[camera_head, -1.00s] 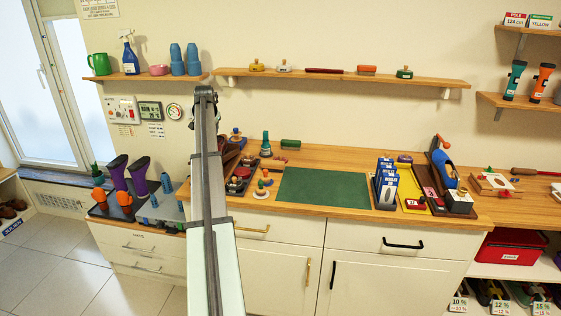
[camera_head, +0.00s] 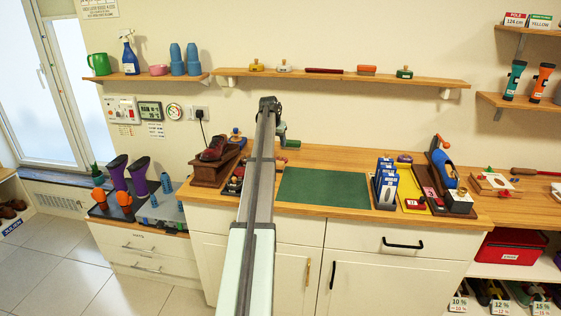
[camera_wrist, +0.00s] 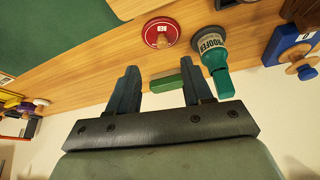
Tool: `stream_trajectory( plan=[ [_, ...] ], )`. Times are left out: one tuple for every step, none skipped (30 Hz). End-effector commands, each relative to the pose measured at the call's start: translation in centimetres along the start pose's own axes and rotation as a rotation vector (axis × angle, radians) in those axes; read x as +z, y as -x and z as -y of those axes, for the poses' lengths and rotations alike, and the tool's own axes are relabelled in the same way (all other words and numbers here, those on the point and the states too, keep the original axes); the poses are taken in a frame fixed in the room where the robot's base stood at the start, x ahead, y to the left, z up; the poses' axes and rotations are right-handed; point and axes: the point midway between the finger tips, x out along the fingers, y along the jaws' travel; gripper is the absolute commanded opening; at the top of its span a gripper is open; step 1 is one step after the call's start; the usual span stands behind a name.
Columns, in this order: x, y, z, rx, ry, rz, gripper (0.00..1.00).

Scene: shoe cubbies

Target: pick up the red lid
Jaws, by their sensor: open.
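A round red lid (camera_wrist: 161,33) with a small pale label and knob lies on the wooden counter in the wrist view. A green block (camera_wrist: 168,83) shows through the gap between the fingers, farther off on the counter.
A grey and teal bottle marked "PROOFER" (camera_wrist: 211,48) stands close beside the lid. A blue item (camera_wrist: 294,46) lies farther right. The green mat (camera_head: 323,187) is flat and clear. A shelf (camera_head: 340,78) holds brushes and tins above the counter.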

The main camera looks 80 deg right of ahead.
Motion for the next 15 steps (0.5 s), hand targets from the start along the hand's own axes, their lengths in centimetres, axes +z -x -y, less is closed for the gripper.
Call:
stream_trajectory(
  plan=[
    [0.0,-1.1,0.0,0.001,0.000,0.002,0.50],
    [0.0,-1.7,0.0,0.000,0.000,0.002,0.50],
    [0.0,-2.3,0.1,0.000,0.000,0.002,0.50],
    [-0.1,-2.8,0.1,0.000,0.000,0.001,0.50],
    [-0.1,-3.2,0.1,0.000,0.000,0.001,0.50],
    [-0.1,-3.8,0.1,0.000,0.000,0.001,0.50],
    [-0.1,-4.1,0.1,0.000,0.000,0.001,0.50],
    [-0.1,-4.4,0.1,0.000,0.000,0.001,0.50],
    [0.0,-4.6,0.1,0.000,0.000,0.000,0.50],
    [-0.1,-4.8,0.1,-0.001,0.000,0.000,0.50],
    [-0.1,-4.9,0.1,-0.001,0.000,0.000,0.50],
    [-0.1,-5.0,0.1,-0.001,0.000,0.000,0.50],
    [-0.1,-5.1,0.1,-0.001,0.000,0.000,0.50],
    [-0.1,-5.2,0.1,-0.001,0.000,0.000,0.50],
    [-0.2,-5.5,0.1,-0.001,0.000,0.000,0.50]
  ],
)
